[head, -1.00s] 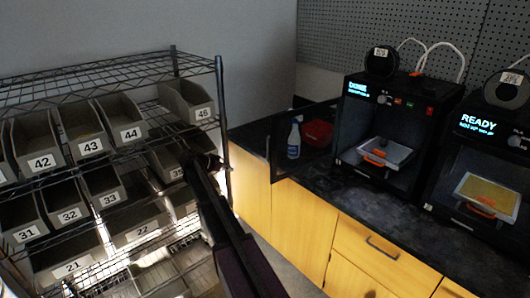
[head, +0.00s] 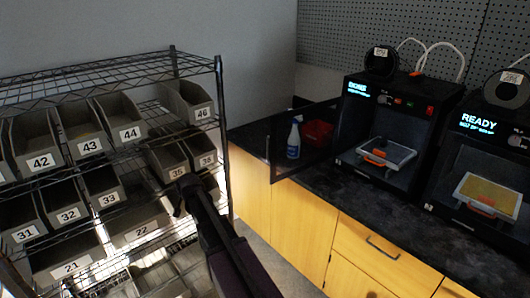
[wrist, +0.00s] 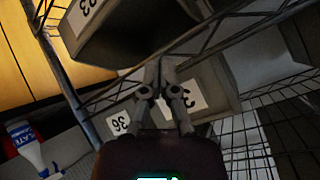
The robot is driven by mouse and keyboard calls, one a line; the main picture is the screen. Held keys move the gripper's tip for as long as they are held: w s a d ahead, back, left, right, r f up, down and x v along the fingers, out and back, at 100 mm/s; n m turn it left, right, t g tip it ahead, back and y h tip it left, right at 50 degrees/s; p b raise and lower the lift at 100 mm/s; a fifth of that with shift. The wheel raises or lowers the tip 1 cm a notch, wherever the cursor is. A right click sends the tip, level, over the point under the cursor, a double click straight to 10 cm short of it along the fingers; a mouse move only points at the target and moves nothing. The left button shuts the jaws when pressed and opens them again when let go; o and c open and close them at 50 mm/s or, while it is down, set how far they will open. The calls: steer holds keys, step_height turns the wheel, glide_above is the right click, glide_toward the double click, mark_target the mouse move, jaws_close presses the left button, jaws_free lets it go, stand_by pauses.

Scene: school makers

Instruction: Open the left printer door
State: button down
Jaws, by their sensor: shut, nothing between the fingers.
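The left printer (head: 350,118) is a black box on the counter with a lit screen and a pale tray inside. Its front is open to view. Its dark see-through door (head: 318,150) stands swung out to the left, with a bottle and a red object showing at or through it. My gripper (head: 179,203) is at the bin rack, well left of the printer and apart from the door. In the wrist view my gripper (wrist: 160,64) is shut and empty in front of numbered bins. The printer and door are not clearly seen there.
A wire rack (head: 224,130) with several numbered grey bins stands at left, close around my gripper. A second printer (head: 480,120) reading READY is at far right. A white bottle (head: 294,138) and red bin (head: 318,132) stand on the counter (head: 375,210). Its front part is clear.

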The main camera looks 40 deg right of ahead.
mark_target(177, 166)
steer(key=r+t, duration=0.1)
steer(key=w+r+t, duration=0.1)
steer(key=r, duration=0.1)
steer(key=w+r+m+t, duration=0.1)
steer(key=shift+a+r+y, duration=0.15)
steer(key=shift+a+y, duration=0.1)
steer(key=shift+y, duration=0.15)
steer(key=r+t, duration=0.1)
steer(key=d+r+m+t, duration=0.1)
steer(key=w+d+r+m+t+h, duration=0.1)
steer(key=r, duration=0.1)
steer(key=s+d+r+m+g+h+b, duration=0.1)
steer(key=s+d+r+m+h, duration=0.2)
steer(key=d+m+h, duration=0.45)
steer(key=s+d+r+m+g+h, duration=0.1)
steer(key=s+d+r+m+h, duration=0.2)
steer(key=d+m+h, duration=0.45)
steer(key=s+d+f+m+g+h, duration=0.2)
steer(key=s+d+f+m+g, duration=0.2)
steer(key=g, duration=0.7)
steer(key=s+d+m, duration=0.2)
steer(key=s+m, duration=0.2)
steer(key=m, duration=0.1)
steer(key=shift+s+d+f+b, duration=0.15)
steer(key=shift+d+b, duration=0.2)
steer(key=shift+d, duration=0.15)
steer(key=w+d, duration=0.2)
steer(key=d, duration=0.7)
steer(key=shift+d, duration=0.25)
steer(key=shift+s, duration=0.1)
